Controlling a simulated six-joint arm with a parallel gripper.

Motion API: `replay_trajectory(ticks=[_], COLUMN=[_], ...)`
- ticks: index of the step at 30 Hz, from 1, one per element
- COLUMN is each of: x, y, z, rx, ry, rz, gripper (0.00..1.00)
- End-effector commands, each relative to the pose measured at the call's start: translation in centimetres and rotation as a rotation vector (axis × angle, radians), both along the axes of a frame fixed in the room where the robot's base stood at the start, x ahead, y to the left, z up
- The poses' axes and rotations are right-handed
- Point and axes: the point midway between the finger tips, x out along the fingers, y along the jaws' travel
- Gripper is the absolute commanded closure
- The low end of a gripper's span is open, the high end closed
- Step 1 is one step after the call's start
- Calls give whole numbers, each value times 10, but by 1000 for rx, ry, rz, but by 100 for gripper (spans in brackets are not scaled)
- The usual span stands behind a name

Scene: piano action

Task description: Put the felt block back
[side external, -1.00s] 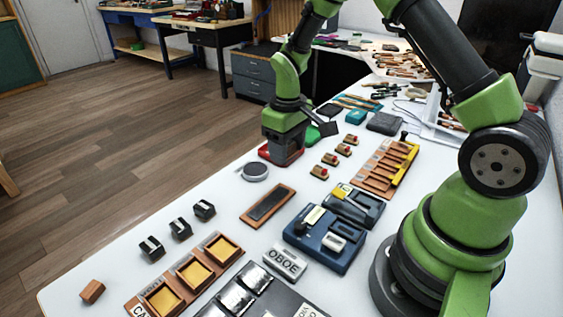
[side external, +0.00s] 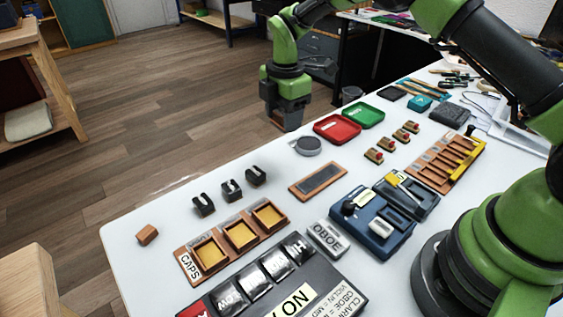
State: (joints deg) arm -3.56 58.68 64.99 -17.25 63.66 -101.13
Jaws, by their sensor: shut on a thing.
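My gripper (side external: 287,118) hangs pointing down near the far-left table edge, seen against the floor, left of the red tray. It is shut on a small greyish block at its tips, which I take to be the felt block (side external: 286,122). The block is mostly hidden by the jaws and its colour is hard to tell. The held block is clear of the table top and touches nothing that I can see. The red tray (side external: 337,129) and the green tray (side external: 364,115) lie side by side on the table; both look empty of blocks.
Three black pieces (side external: 232,191) stand behind the caps tray (side external: 181,251). A brown block (side external: 147,235) lies at the left.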

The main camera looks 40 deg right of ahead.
Motion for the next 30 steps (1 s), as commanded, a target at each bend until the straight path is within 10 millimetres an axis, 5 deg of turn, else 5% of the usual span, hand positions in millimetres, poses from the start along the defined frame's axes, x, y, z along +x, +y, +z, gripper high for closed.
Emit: replay_trajectory(ticks=[19, 30], x=[1, 2], y=[3, 3], z=[-92, -100], rx=[-1, -1], ry=[0, -2], rz=[47, 46], gripper=[78, 78])
